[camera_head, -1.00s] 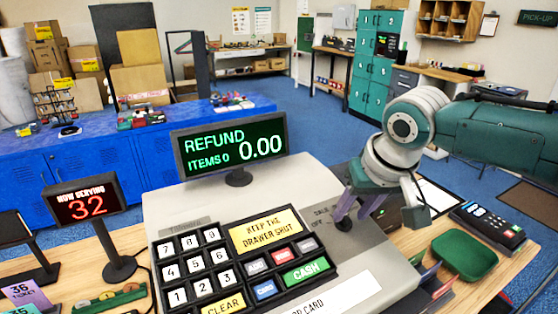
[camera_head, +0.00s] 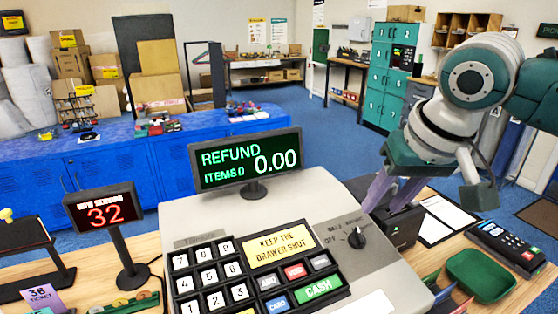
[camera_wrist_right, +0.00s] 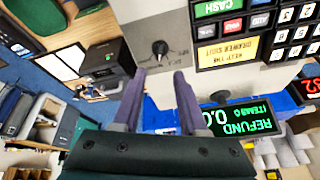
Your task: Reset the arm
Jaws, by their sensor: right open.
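My right gripper (camera_head: 392,194) is raised above the right side of the cash register (camera_head: 385,265), with its two purple fingers apart and nothing between them. The black mode knob (camera_head: 356,238) of the register stands just left of and below the fingertips, clear of them. In the right wrist view the knob (camera_wrist_right: 160,47) lies beyond the gap between the open fingers (camera_wrist_right: 158,85). The register's display (camera_head: 246,160) reads REFUND, ITEMS 0 and 0.00. My left gripper is not in view.
A black box-shaped device (camera_head: 398,226) stands close behind the fingers. A clipboard (camera_head: 447,218), a card terminal (camera_head: 505,249) and a green tray (camera_head: 481,275) lie to the right. A NOW SERVING sign (camera_head: 103,211) stands left of the register.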

